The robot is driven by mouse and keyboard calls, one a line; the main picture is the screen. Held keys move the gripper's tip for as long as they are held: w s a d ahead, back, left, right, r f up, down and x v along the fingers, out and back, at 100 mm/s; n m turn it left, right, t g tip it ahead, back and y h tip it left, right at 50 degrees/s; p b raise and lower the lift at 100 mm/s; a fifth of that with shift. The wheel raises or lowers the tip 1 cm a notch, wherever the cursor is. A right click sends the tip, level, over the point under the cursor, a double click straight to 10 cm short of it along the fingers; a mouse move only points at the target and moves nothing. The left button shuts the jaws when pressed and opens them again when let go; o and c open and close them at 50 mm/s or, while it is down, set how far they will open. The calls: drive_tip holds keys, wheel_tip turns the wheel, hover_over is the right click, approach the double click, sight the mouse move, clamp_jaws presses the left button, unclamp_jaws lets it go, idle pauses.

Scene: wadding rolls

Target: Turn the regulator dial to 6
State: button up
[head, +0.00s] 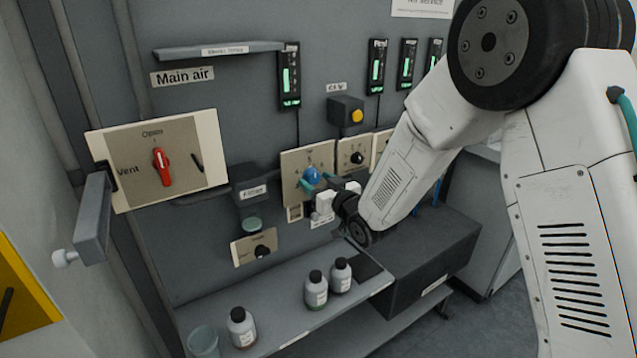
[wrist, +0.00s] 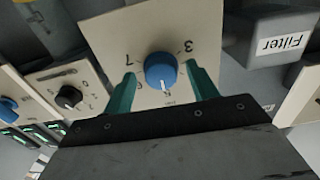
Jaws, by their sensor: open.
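The blue regulator dial (head: 312,175) sits on a beige plate (head: 290,162) on the grey wall panel. In the wrist view the dial (wrist: 161,72) shows a white pointer mark toward the bottom of the picture, and the plate (wrist: 150,28) appears upside down. The figures 7 and 3 are readable on either side; the figure by the pointer is partly hidden and I cannot read it. My gripper (wrist: 161,68) is open. Its two teal fingers stand on either side of the dial, with a visible gap at each side. My gripper (head: 318,190) is also at the dial in the head view.
A plate with a black knob (head: 357,158) is right of the dial. A box with a yellow button (head: 346,111) is above it. A Filter box (wrist: 278,35) is close by in the wrist view. Several bottles (head: 316,290) stand on the shelf below. A red-handled valve (head: 162,167) is left.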

drive_tip(key=shift+w, duration=0.1)
drive_tip(key=c, duration=1)
drive_tip(key=shift+m, duration=0.3)
drive_tip(key=m, duration=0.5)
drive_tip(key=shift+m, duration=0.3)
drive_tip(key=m, duration=0.5)
drive_tip(key=shift+m, duration=0.3)
